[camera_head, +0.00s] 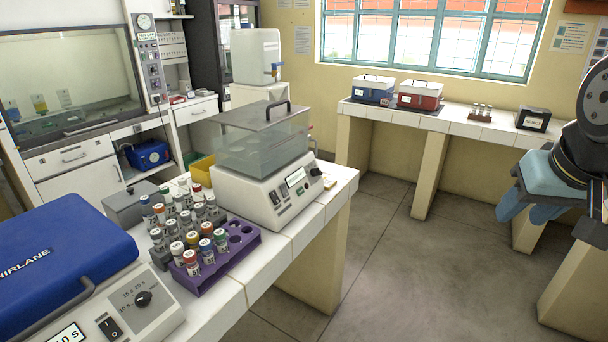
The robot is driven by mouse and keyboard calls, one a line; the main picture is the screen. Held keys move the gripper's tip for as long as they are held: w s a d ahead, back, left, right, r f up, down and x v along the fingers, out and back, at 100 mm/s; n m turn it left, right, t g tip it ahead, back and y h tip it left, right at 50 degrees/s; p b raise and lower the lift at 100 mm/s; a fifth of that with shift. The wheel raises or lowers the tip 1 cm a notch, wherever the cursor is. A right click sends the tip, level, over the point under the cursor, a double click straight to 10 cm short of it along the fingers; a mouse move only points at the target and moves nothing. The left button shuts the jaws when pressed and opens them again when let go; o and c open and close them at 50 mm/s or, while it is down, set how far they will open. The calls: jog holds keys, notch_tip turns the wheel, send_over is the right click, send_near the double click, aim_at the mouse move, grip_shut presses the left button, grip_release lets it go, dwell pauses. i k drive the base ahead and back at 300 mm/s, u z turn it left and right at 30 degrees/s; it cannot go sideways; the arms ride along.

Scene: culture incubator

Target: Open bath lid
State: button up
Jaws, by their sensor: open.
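The bath (245,195) is a white unit with a clear tank on top. It stands at the far end of the white-tiled bench, with a small display, switches and a dark knob on its front. Its grey, see-through lid (240,115) lies flat over the tank and looks shut. A dark arched handle (279,106) stands up from the lid. A dark, rounded part at the right edge looks like a link of my arm, well apart from the bath.
A purple rack (245,248) with several capped tubes stands in front of the bath. A blue-lidded machine (60,250) is at near left. A yellow container (203,167) sits behind. Blue (373,89) and red (420,95) boxes are on the window bench. The floor (400,265) between is clear.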

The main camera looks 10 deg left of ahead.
aim_at(258, 116)
jog(key=u, duration=0.35)
jog(key=i, duration=1.3)
jog(key=u, duration=0.45)
